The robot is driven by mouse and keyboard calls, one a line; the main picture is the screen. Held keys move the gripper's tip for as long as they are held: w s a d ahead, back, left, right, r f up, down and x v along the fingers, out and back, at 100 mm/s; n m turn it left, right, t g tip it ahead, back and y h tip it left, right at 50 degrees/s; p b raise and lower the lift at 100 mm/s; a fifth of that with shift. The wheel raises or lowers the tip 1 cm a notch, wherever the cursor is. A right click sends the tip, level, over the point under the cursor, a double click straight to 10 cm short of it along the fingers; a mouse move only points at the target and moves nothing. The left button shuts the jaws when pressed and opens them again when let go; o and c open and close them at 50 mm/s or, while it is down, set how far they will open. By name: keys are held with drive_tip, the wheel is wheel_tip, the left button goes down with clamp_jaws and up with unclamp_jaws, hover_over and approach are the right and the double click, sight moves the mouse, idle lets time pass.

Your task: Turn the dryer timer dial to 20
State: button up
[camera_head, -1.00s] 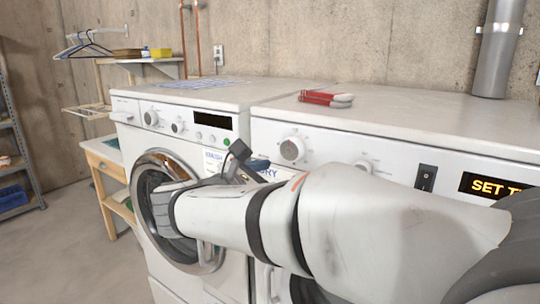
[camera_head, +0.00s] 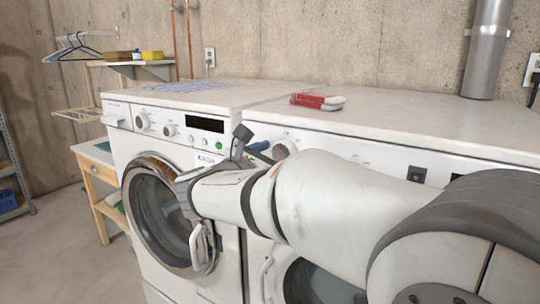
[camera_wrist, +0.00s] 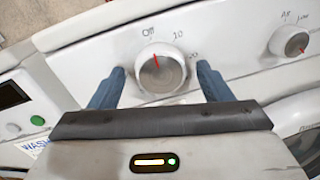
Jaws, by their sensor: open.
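The dryer timer dial (camera_wrist: 162,72) is a round grey knob with a light rim and a red pointer line. The pointer points up, near the "Off" mark. "10" is printed to its right; a further label at the right is partly hidden by a finger. My gripper (camera_wrist: 160,70) is open, with one blue-grey finger on each side of the dial and visible gaps between. How deep the fingers reach is unclear. In the head view, my gripper (camera_head: 250,142) is close to the left of the dial (camera_head: 282,150), which my arm partly hides.
A second, smaller dial (camera_wrist: 290,42) is on the panel to the right. The washer (camera_head: 170,170) stands at left, with its display (camera_head: 205,124). A red and white item (camera_head: 317,101) lies on the dryer top (camera_head: 390,120). A black switch (camera_head: 417,174) is on the right panel.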

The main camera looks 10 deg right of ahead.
drive_tip(key=shift+c, duration=0.4)
drive_tip(key=c, duration=0.9)
drive_tip(key=shift+f+m+b, duration=0.1)
drive_tip(key=shift+m+b, duration=0.2)
drive_tip(key=shift+b, duration=0.15)
drive_tip(key=m+b, duration=0.2)
drive_tip(key=b, duration=0.1)
drive_tip(key=shift+f+m, duration=0.1)
drive_tip(key=shift+m, duration=0.2)
drive_tip(key=m+b, duration=0.5)
drive_tip(key=b, duration=0.1)
drive_tip(key=shift+s+y, duration=0.1)
drive_tip(key=shift+y, duration=0.3)
drive_tip(key=m+b, duration=0.5)
drive_tip(key=b, duration=0.1)
drive_tip(key=shift+d+y, duration=0.1)
drive_tip(key=shift+y, duration=0.2)
drive_tip(key=m+b, duration=0.3)
drive_tip(key=shift+r+m, duration=0.2)
drive_tip(key=shift+m, duration=0.1)
